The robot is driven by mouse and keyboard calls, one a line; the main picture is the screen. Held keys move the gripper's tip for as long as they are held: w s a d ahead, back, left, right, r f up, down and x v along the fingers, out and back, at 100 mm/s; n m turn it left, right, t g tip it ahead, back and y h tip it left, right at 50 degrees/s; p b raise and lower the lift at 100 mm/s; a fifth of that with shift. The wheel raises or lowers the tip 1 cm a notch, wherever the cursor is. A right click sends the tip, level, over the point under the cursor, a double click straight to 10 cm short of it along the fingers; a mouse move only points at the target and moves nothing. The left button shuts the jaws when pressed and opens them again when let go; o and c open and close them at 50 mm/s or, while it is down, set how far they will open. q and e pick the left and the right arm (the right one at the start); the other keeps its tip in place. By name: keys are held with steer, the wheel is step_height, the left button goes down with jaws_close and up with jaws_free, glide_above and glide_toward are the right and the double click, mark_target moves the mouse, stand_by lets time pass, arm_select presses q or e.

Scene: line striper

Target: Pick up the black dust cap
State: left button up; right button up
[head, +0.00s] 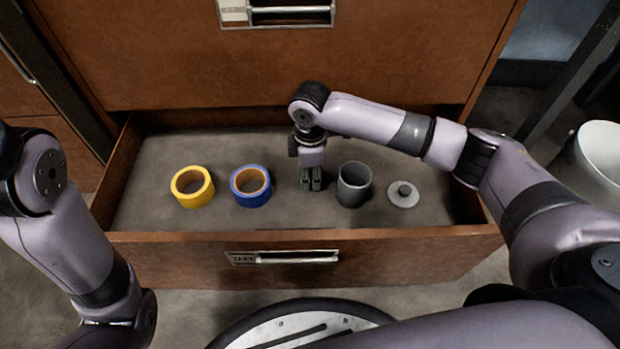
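No plainly black cap shows in the head view. The closest things are a dark grey, open-topped cylinder (354,186) and a flat grey disc with a darker knob (403,194), both in the open drawer; I cannot tell whether either is the dust cap. My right gripper (311,184) points down into the drawer, just left of the cylinder and apart from it. Its two fingers look close together, but their opening is hard to judge from here, and nothing shows between them. My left arm is at the left edge; its gripper is out of view.
A yellow tape roll (192,187) and a blue tape roll (251,186) lie left of my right gripper. The drawer (175,252) has raised walls and a front handle (298,257). A closed drawer (170,60) stands above. A white round bin (602,150) is at the right.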

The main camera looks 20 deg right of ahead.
steer(key=shift+c, duration=0.7)
steer(key=shift+r, duration=0.1)
